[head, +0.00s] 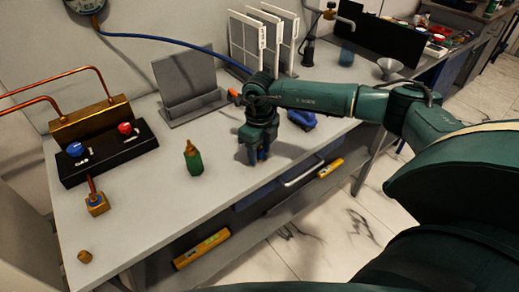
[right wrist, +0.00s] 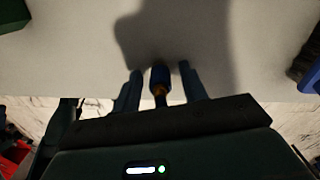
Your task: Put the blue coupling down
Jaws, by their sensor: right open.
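The blue coupling (right wrist: 160,75) shows in the right wrist view, a blue cylinder with a brass-coloured end toward my palm. It sits between the two fingers of my right gripper (right wrist: 160,88), with a gap on each side. The fingers are open around it and do not grip it. In the head view my right gripper (head: 257,156) points down at the grey table (head: 225,185), near its front edge. There the coupling is hard to tell from the fingers. It appears to be at the table top, but its contact is not clear. My left gripper is not in view.
A grey stand (head: 188,88) is at the back. A black valve block (head: 108,152) and a brass fitting (head: 85,256) are further left.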

